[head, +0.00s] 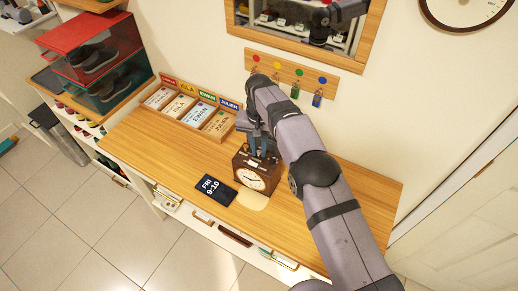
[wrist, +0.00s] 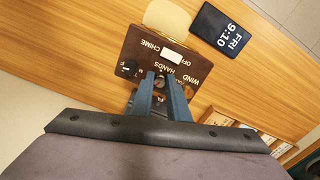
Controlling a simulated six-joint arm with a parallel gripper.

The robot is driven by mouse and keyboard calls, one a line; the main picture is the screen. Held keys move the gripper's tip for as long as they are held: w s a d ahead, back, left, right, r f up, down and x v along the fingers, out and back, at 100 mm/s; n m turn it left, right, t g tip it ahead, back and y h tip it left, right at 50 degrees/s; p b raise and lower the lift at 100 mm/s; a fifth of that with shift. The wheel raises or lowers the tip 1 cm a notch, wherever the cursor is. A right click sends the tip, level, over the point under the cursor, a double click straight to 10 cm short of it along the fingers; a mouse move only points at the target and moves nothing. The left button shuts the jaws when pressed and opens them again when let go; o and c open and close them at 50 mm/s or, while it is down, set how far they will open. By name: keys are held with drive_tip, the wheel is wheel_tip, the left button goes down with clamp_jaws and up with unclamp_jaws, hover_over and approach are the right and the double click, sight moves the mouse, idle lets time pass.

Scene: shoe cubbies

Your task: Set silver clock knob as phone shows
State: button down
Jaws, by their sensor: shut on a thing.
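A brown wooden clock (head: 244,160) with a white dial (head: 251,180) stands on the wooden counter; its hands are too small to read surely. In the wrist view its brown panel (wrist: 142,45) has the words WIND, HANDS, CHIME and OFF. My gripper (wrist: 160,78) is shut on a small silver knob (wrist: 159,84) near the word HANDS. The fingers hide part of it. In the head view my gripper (head: 262,148) is at the top and back of the clock. The dark phone (head: 215,190) lies flat left of the clock and reads FRI 9:10; it also shows in the wrist view (wrist: 222,27).
A card tray (head: 193,112) with named slots is at the back left. Hooks with keys (head: 294,90) hang on the wall behind. The counter's front left (head: 150,150) is clear.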

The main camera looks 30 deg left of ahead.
sight(259, 152)
drive_tip(key=shift+w+r, duration=0.1)
drive_tip(key=shift+r, duration=0.05)
drive_tip(key=c, duration=1.7)
unclamp_jaws()
drive_tip(key=shift+r+b, duration=0.4)
drive_tip(key=shift+r, duration=3.2)
